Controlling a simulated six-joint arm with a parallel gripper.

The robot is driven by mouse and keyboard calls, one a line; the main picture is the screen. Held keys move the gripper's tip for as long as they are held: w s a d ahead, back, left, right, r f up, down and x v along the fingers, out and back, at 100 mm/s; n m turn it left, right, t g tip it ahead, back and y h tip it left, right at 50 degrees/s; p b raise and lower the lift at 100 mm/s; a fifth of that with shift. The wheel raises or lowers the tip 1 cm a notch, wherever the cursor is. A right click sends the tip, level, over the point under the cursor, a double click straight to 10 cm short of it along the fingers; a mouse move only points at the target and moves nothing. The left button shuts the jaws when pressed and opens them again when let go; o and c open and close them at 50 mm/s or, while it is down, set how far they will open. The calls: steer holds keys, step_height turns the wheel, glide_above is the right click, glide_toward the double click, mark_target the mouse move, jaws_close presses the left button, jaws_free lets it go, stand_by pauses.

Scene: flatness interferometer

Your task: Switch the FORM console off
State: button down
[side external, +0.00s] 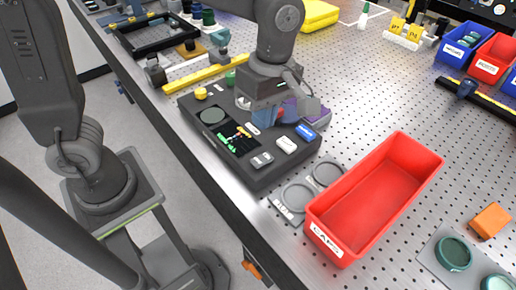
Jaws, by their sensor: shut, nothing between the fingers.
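The dark grey console (286,171) sits at the left edge of the perforated table; I take it as the FORM console, though no name is readable. Its top has a round dark dial (213,115), a small screen with coloured traces (236,138), a yellow knob (200,93), a grey switch-like part (262,160), a white key (286,144) and a blue key (306,132). My gripper (275,117) is shut and empty, over the console's far right part. Red, blue and purple patches show around its fingers. It hides what lies beneath, and I cannot tell whether it touches.
A red bin labelled LAPS (372,205) stands right of the console, with two grey rings (297,196) between. A yellow bar (200,75) lies behind the console. Blue (462,41) and red (493,58) bins are at far right.

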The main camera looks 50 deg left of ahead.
mark_target(254, 161)
steer(key=f, duration=0.5)
steer(key=s+f, duration=0.1)
steer(key=f, duration=0.2)
steer(key=shift+s+f, duration=0.1)
steer(key=shift+f, duration=0.25)
steer(key=shift+s+f+t, duration=0.55)
steer(key=shift+f+t, duration=0.15)
steer(key=shift+t, duration=0.5)
steer(key=shift+w, duration=0.15)
steer(key=shift+w+a+r, duration=0.1)
steer(key=shift+w+r, duration=0.1)
steer(key=shift+w, duration=0.45)
steer(key=shift+w+r, duration=0.1)
steer(key=shift+r, duration=0.3)
step_height(254, 161, up, 13)
steer(key=s, duration=0.2)
steer(key=s+a+m+t, duration=0.4)
steer(key=a+m, duration=0.8)
steer(key=m, duration=0.6)
steer(key=shift+s+a+t, duration=0.3)
steer(key=shift+s+t, duration=0.1)
steer(key=shift+s, duration=0.7)
